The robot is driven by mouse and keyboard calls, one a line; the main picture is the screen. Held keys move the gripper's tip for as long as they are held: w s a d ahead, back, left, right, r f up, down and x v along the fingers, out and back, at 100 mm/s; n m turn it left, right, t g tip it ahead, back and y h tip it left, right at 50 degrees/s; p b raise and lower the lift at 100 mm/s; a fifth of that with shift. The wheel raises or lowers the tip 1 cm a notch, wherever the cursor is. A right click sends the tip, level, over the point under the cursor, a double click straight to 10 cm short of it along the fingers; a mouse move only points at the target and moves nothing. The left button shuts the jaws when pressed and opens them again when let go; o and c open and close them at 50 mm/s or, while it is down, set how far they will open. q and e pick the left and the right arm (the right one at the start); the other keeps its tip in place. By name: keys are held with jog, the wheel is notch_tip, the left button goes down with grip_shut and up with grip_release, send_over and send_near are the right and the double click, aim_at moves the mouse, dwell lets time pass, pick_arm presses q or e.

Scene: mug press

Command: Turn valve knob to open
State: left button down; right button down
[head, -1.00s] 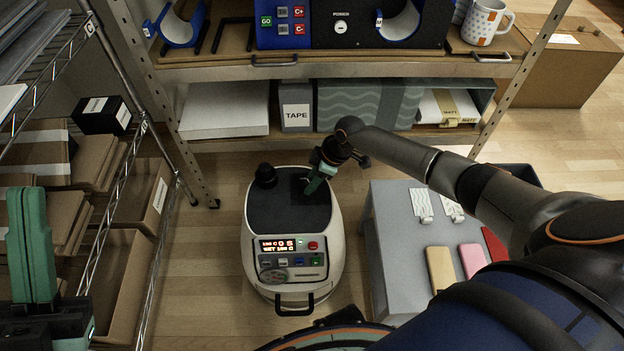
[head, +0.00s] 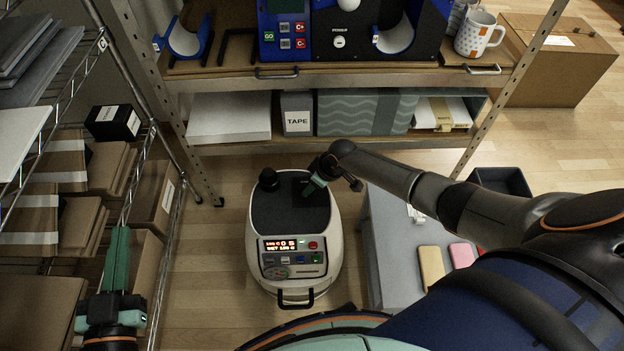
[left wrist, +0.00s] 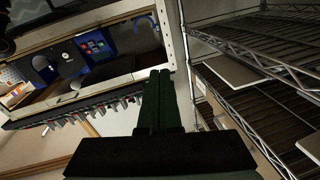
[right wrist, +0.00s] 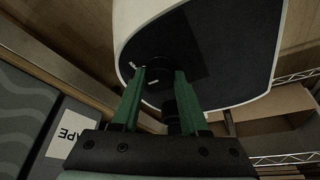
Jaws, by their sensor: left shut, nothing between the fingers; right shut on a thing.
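The valve knob (right wrist: 158,78) is a dark round part on the black top of the white machine (head: 335,232). My right gripper (head: 310,190) reaches down to the machine's top from the right. In the right wrist view, its two green fingers (right wrist: 158,88) stand on either side of the knob, shut on it. The head view hides most of the knob behind the gripper.
A wire rack with cardboard boxes (head: 155,200) stands at the left. A shelf with a TAPE box (head: 297,115) and blue devices is behind the machine. A grey table (head: 385,240) with coloured cases is at the right. Floor shows left of the machine.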

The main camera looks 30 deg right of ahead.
jog(key=shift+s+r+m+h+p, duration=0.1)
jog(key=shift+m+h+p, duration=0.2)
jog(key=shift+m+p, duration=0.55)
jog(key=shift+a+m+h+p, duration=0.1)
jog(key=shift+m+h+p, duration=0.2)
jog(key=shift+m+p, duration=0.45)
pick_arm(q)
jog(key=s+f+n+g+y, duration=0.1)
jog(key=s+f+g, duration=0.3)
jog(key=f, duration=0.4)
jog(key=s+f+n+g+y+p, duration=0.1)
jog(key=s+f+g, duration=0.3)
jog(key=f, duration=0.4)
jog(key=shift+d+f+g, duration=0.2)
jog(key=shift+f+g, duration=0.05)
jog(key=shift+g, duration=0.05)
pick_arm(e)
jog(key=shift+m+t+h, duration=0.3)
jog(key=shift+m+h, duration=0.1)
jog(key=shift+m, duration=0.6)
pick_arm(q)
jog(key=shift+p, duration=0.3)
pick_arm(e)
jog(key=shift+f, duration=0.2)
jog(key=shift+c, duration=2.1)
grip_release()
pick_arm(q)
jog(key=shift+r, duration=0.1)
pick_arm(e)
jog(key=shift+r, duration=0.15)
